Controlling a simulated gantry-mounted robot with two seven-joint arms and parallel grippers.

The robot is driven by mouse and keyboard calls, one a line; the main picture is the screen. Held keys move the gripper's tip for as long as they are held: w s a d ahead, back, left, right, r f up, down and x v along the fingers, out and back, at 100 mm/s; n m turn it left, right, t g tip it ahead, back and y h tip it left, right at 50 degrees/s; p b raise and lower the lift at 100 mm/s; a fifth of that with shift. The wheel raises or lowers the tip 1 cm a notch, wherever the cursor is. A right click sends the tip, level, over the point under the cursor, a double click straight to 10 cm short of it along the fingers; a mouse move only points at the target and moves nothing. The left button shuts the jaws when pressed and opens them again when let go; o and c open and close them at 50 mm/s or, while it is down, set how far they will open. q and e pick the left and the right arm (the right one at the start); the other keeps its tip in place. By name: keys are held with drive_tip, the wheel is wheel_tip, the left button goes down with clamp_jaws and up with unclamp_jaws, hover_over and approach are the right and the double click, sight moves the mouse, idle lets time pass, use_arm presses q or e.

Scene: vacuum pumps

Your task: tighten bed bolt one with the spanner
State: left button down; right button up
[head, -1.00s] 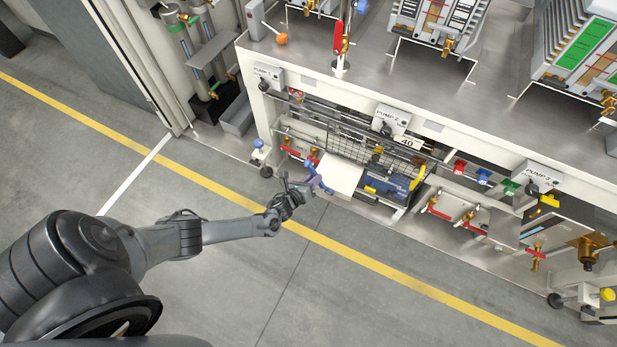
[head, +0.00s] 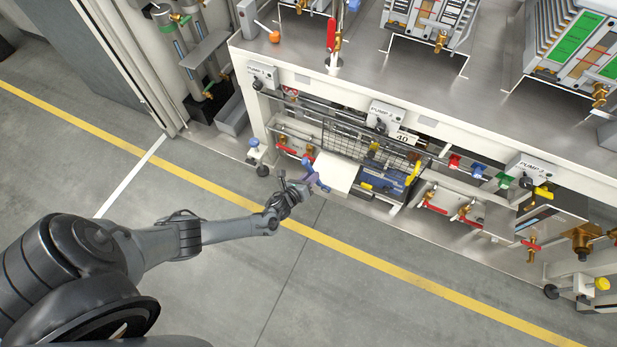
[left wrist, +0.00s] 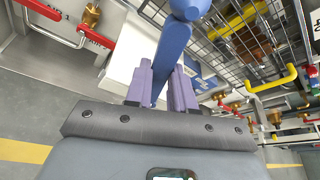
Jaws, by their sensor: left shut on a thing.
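My left gripper (head: 303,187) is shut on a blue spanner (head: 309,171), in front of the low bay under the bench. In the left wrist view the purple fingers (left wrist: 161,88) pinch the spanner's blue shank (left wrist: 171,52), which points away from the gripper. The spanner's rounded far end is cut off by the top edge. A blue pump (head: 383,182) sits in the bay, right of a white panel (head: 336,172). I cannot make out bed bolt one; it is too small or hidden. My right gripper is not in view.
A wire mesh guard (head: 350,140) stands behind the white panel. Red-handled valves (head: 433,205) are to the right, with a yellow handle (left wrist: 275,78) close by in the wrist view. The floor in front is clear.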

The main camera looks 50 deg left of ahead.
use_arm(q)
drive_tip(key=shift+w+d+f, duration=0.1)
drive_tip(key=shift+d, duration=0.1)
idle(0.3)
drive_tip(key=shift+a+f+n+h+b, duration=0.15)
drive_tip(key=shift+a+n+h+b, duration=0.05)
drive_tip(key=shift+n+h+b, duration=0.1)
idle(0.4)
drive_tip(key=shift+s+a+f, duration=0.1)
drive_tip(key=shift+s+a, duration=0.1)
drive_tip(key=shift+a, duration=0.05)
idle(0.6)
drive_tip(key=shift+a+f+n+b, duration=0.15)
drive_tip(key=shift+a+n+b, duration=0.05)
drive_tip(key=shift+n+b, duration=0.2)
idle(0.4)
drive_tip(key=shift+s+a+f+t, duration=0.1)
drive_tip(key=shift+a+f+t, duration=0.1)
drive_tip(key=shift+t, duration=0.1)
idle(0.4)
drive_tip(key=shift+s+a+f+n+h+b, duration=0.2)
drive_tip(key=shift+a+f+n+h+b, duration=0.25)
drive_tip(key=shift+b, duration=0.3)
idle(0.4)
